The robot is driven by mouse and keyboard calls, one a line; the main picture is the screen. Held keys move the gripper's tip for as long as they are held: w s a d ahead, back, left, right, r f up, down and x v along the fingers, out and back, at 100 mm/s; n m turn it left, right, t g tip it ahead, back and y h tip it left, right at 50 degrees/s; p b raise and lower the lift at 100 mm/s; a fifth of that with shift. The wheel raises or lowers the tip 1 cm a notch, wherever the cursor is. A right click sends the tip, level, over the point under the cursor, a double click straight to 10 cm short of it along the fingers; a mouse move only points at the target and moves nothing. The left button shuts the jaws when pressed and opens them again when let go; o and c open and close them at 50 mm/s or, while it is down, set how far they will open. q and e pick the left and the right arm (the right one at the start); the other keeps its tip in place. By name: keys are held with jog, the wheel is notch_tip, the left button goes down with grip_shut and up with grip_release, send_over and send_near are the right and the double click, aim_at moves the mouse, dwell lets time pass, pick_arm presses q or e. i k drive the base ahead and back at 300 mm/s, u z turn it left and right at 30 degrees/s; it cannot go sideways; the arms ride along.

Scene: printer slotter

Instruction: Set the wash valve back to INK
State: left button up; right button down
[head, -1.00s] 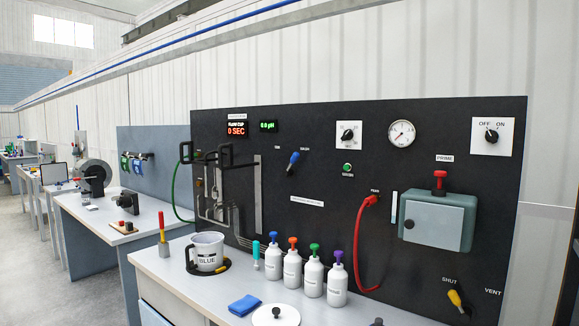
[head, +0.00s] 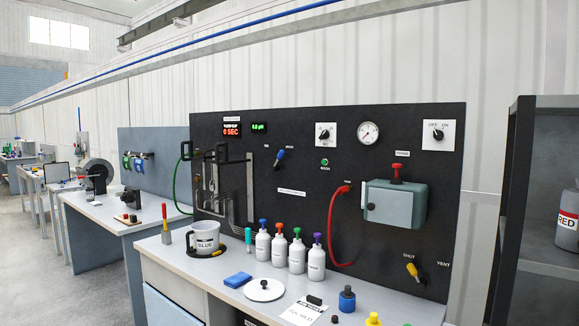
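A valve with a blue handle (head: 279,158) is on the black panel (head: 300,205), left of a green button. The handle tilts up and to the right, toward the right-hand of two small labels above it. The left label appears to read INK and the right one WASH, but both are too small to be sure. Neither of my grippers is in view.
A red hose (head: 332,225) hangs right of the valve. A dark shelf (head: 540,185) stands at right.

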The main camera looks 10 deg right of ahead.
aim_at(274, 168)
jog(key=k, duration=0.7)
jog(key=u, duration=0.2)
jog(key=i, duration=0.8)
jog(key=u, duration=0.45)
jog(key=i, duration=1.2)
jog(key=z, duration=0.6)
